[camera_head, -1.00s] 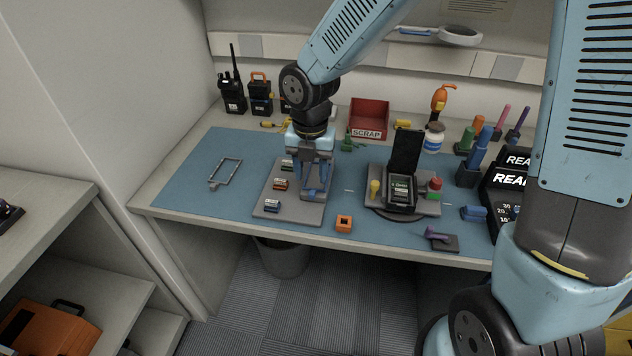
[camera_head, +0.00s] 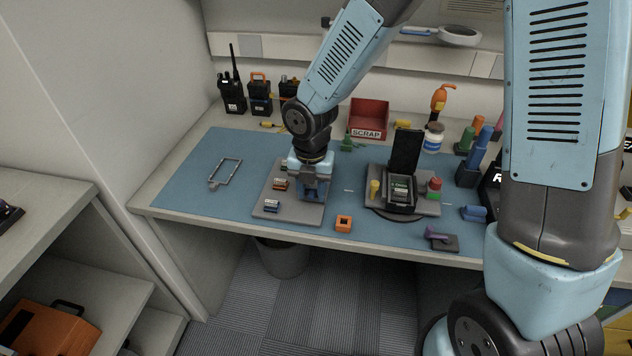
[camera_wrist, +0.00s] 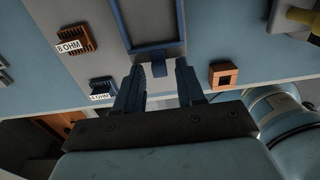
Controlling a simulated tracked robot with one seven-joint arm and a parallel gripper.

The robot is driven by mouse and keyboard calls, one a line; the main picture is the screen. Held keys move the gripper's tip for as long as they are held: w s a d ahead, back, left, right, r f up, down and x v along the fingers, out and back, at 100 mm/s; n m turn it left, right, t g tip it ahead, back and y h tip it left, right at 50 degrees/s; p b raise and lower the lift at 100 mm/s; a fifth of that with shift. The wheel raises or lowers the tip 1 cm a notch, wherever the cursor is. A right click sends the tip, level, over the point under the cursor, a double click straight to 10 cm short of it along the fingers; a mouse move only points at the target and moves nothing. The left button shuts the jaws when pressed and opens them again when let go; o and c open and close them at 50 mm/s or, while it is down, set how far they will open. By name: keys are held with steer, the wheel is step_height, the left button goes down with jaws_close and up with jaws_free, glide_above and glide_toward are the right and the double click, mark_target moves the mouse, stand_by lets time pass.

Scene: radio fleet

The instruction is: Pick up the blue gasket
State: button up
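The blue gasket (camera_wrist: 158,68) is a rectangular blue frame with a small tab on its near side. In the wrist view it lies flat on a grey plate (camera_wrist: 88,11), and part of it runs out of the top of the picture. My gripper (camera_wrist: 158,84) is open, its two dark blue fingers on either side of the tab with a gap showing. In the head view my gripper (camera_head: 312,192) is low over the right part of the grey plate and hides most of the gasket.
An orange block marked 8 OHM (camera_wrist: 76,40) and a blue block (camera_wrist: 103,88) sit left of the gasket. An orange square part (camera_head: 343,223) lies right of the plate. A grey frame (camera_head: 226,172) lies on the left mat. A device with a raised lid (camera_head: 404,152) stands to the right.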

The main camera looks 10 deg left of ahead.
jaws_close()
stand_by(0.3)
